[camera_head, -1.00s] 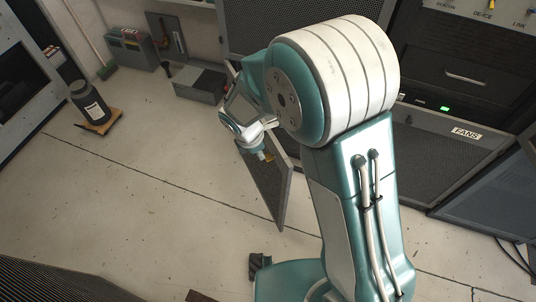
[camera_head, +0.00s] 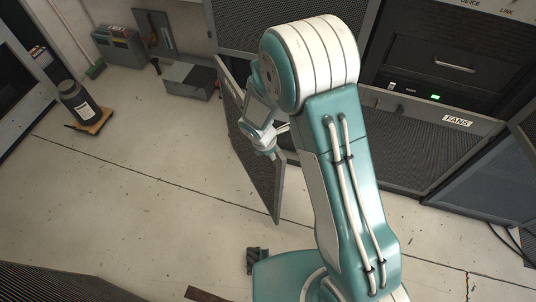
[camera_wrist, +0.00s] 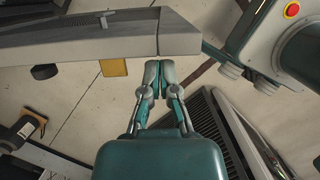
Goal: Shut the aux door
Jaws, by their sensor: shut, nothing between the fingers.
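The door (camera_head: 262,190), a grey mesh panel, stands swung open from the rack, its free end toward me; I see no aux label on it. In the wrist view the door (camera_wrist: 85,40) crosses the upper left, with a yellow block (camera_wrist: 113,67) and a black piece (camera_wrist: 44,72) along its lower side. My gripper (camera_head: 270,154) is at the door's free end. In the wrist view my gripper (camera_wrist: 158,72) is shut and empty, its tips close below the door's end; I cannot tell whether they touch. My arm hides part of the rack behind.
The rack's FANS panel (camera_head: 457,121) is at the right. A dark bottle (camera_head: 77,103) stands on a small wooden dolly (camera_head: 94,124) at the left. A grey box (camera_head: 187,80) lies by the wall. The floor left of the door is clear.

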